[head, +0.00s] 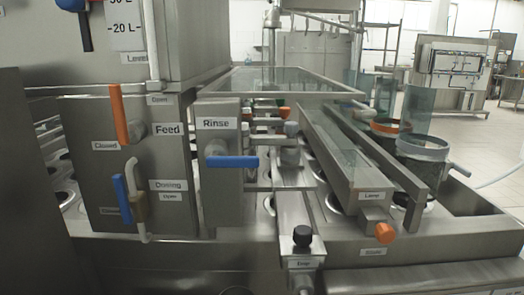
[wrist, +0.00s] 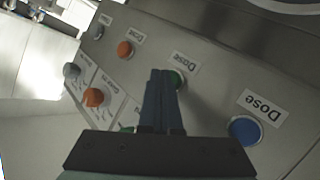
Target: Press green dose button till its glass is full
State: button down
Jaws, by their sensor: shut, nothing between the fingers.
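In the wrist view, the green dose button (wrist: 176,77) sits on a grey metal panel (wrist: 215,95), below a "Dose" label (wrist: 186,62). My gripper (wrist: 163,76) is shut and empty, with its fingertips right beside the green button, overlapping its left part in the picture. I cannot tell whether the tips touch the button or press it. The lower part of the button is partly hidden by the fingers. I cannot make out the glass for this button in either view. My gripper does not show in the head view.
A blue button (wrist: 245,130) lies right of the green one and an orange button (wrist: 125,49) left, each with a "Dose" label. An orange knob (wrist: 93,97) and grey knob (wrist: 71,70) sit lower left. The head view shows the filler machine with its Rinse lever (head: 232,161).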

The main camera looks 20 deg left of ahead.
jog(key=shift+w+a, duration=0.1)
jog(key=shift+w, duration=0.15)
dwell(0.4)
jog(key=shift+s+r, duration=0.1)
jog(key=shift+s, duration=0.05)
jog(key=shift+s+d, duration=0.25)
jog(key=shift+s, duration=0.3)
jog(key=s+p, duration=0.1)
jog(key=s, duration=0.1)
jog(key=s+d+p, duration=0.1)
jog(key=p, duration=0.1)
jog(key=s+d+p, duration=0.1)
jog(key=s, duration=0.1)
jog(key=shift+s+p, duration=0.3)
dwell(2.1)
